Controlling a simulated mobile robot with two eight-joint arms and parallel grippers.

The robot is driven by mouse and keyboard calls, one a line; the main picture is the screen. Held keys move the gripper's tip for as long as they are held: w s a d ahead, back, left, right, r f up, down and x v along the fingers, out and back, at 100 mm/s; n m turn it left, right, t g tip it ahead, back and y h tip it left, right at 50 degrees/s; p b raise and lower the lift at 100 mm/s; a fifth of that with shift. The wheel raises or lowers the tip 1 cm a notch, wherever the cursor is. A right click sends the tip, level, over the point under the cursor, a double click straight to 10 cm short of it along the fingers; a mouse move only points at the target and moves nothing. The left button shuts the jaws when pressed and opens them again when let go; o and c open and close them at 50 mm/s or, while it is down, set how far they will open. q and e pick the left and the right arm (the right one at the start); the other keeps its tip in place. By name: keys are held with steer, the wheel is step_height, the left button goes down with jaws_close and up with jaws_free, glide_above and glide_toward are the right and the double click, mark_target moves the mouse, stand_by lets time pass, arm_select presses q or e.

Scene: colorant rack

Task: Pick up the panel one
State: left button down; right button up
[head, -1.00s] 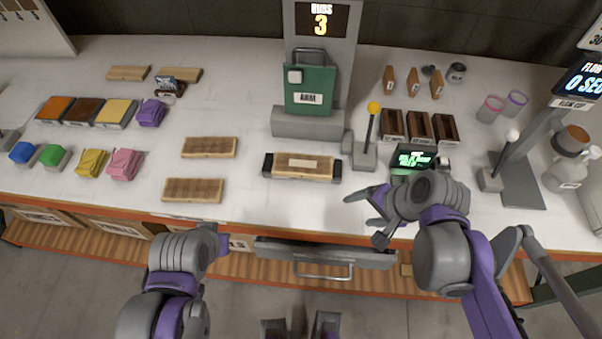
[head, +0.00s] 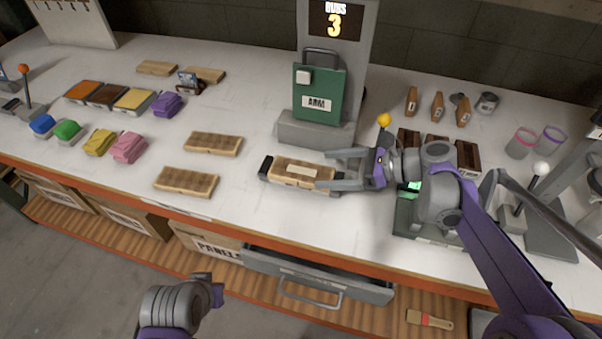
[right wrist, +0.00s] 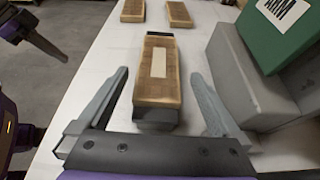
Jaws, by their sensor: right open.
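A light wooden panel with a pale label (head: 300,171) lies in a dark-ended holder on the white bench, in front of the green device. I cannot read its label. It also shows in the right wrist view (right wrist: 158,75), lengthwise ahead of the gripper. My right gripper (head: 334,170) is open and comes from the right. Its fingers (right wrist: 158,82) stand on either side of the panel's near end, with gaps on both sides. Two unlabelled wooden panels (head: 213,144) (head: 187,181) lie to the left. My left gripper (head: 212,288) is low, before the bench; its jaws are unclear.
The green device (head: 318,92) on its grey base (head: 318,130) stands close behind the panel. A yellow-knobbed lever (head: 384,120) and dark wooden blocks (head: 467,158) are near my right arm. A grey drawer (head: 318,275) sticks out below the bench edge.

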mark_target(303, 171)
steer(key=shift+x, duration=3.05)
steer(key=shift+f, duration=0.1)
steer(key=c, duration=1.4)
